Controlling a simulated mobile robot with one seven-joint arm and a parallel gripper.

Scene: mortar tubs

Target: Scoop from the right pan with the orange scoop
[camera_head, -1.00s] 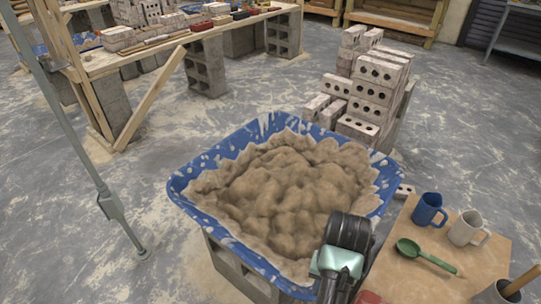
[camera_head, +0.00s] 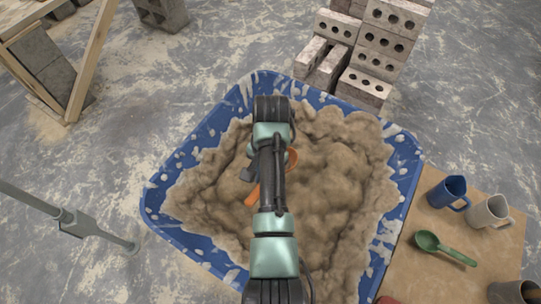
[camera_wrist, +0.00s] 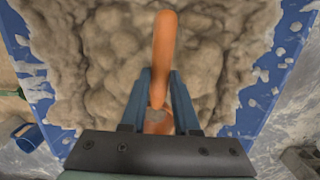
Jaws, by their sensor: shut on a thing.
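The blue tub (camera_head: 409,165) of wet brown mortar (camera_head: 335,165) fills the middle of the head view; only this one pan is in view. My gripper (camera_wrist: 160,78) is over the mortar, shut on the orange scoop (camera_wrist: 165,42). In the wrist view the scoop's handle extends beyond the fingers, and its bowl end is partly hidden by my gripper, with some mortar on it. In the head view the scoop (camera_head: 252,196) shows on both sides of my arm, low over the mortar. Whether its bowl touches the mortar I cannot tell.
A board (camera_head: 400,265) at the right holds a blue mug (camera_head: 449,192), a pale mug (camera_head: 489,212) and a green scoop (camera_head: 445,248). Stacked bricks (camera_head: 362,87) stand behind the tub. A metal prop (camera_head: 72,222) and a wooden frame (camera_head: 86,62) are at the left.

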